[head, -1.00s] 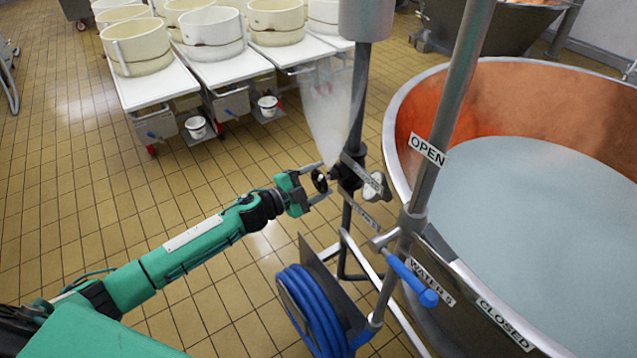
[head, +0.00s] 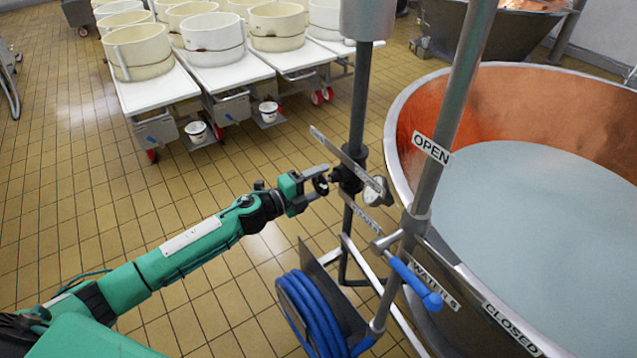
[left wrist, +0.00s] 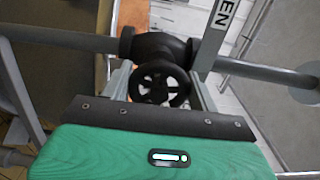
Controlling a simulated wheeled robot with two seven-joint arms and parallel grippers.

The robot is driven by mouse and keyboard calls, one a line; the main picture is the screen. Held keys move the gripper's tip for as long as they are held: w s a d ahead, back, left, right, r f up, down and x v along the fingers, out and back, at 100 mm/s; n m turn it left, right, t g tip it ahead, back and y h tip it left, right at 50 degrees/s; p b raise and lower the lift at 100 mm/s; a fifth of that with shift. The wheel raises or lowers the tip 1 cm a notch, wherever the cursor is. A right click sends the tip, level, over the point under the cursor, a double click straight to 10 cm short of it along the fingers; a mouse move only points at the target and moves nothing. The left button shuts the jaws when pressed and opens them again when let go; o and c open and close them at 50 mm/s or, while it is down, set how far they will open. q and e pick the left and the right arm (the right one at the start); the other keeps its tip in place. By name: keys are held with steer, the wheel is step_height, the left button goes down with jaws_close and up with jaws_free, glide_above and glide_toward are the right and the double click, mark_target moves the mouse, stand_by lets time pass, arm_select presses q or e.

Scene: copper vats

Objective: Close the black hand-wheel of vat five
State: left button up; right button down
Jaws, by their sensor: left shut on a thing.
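The small black hand-wheel (head: 320,185) sits on the black valve body (head: 347,178) of the upright grey pipe left of the copper vat (head: 405,105). My left gripper (head: 318,182) reaches it from the left, its two fingers on either side of the wheel, shut on it. In the left wrist view the spoked wheel (left wrist: 160,84) lies between the fingers, in front of the valve body (left wrist: 158,46). A label strip (head: 345,158) slants across the valve. No white plume shows at the pipe. My right gripper is not in view.
A blue-handled lever (head: 415,282) and a slanted grey pipe (head: 452,110) stand right of the valve. A coiled blue hose (head: 312,315) hangs below. White tables (head: 215,72) with cream tubs stand behind. The tiled floor at left is clear.

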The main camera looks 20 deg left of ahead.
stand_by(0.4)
arm_select(q)
steer(key=o, duration=1)
steer(key=shift+c, duration=0.2)
steer(key=b+v, duration=0.4)
steer(key=v, duration=1)
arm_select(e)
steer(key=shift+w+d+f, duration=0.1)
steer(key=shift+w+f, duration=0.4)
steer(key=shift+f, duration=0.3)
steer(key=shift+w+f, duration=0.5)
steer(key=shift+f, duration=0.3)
arm_select(q)
steer(key=shift+w+f, duration=0.1)
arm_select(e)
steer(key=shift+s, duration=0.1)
